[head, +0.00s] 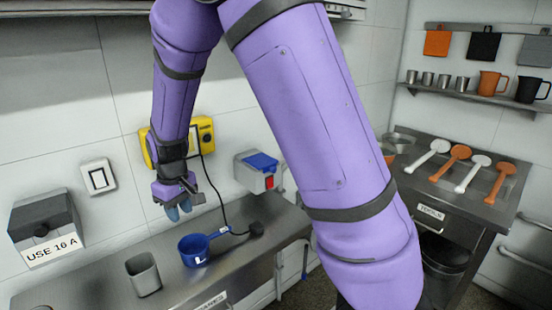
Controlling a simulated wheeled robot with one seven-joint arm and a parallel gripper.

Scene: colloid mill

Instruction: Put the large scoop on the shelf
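The large scoop (194,252) is a blue cup marked with a white "L". It sits on the steel counter at the lower left, its handle pointing right. My gripper (179,210) hangs fingers-down above and slightly left of the scoop, apparently apart from it. Its two bluish fingertips are small and close together, and the gap between them is unclear. A wall shelf (474,97) at the upper right holds several metal cups, an orange jug and a black jug.
A grey cup (143,275) stands left of the scoop on the counter (110,300). A yellow wall box (202,137) is behind my gripper. Spoons lie on the tools table (440,205) at right. My arm hides the middle.

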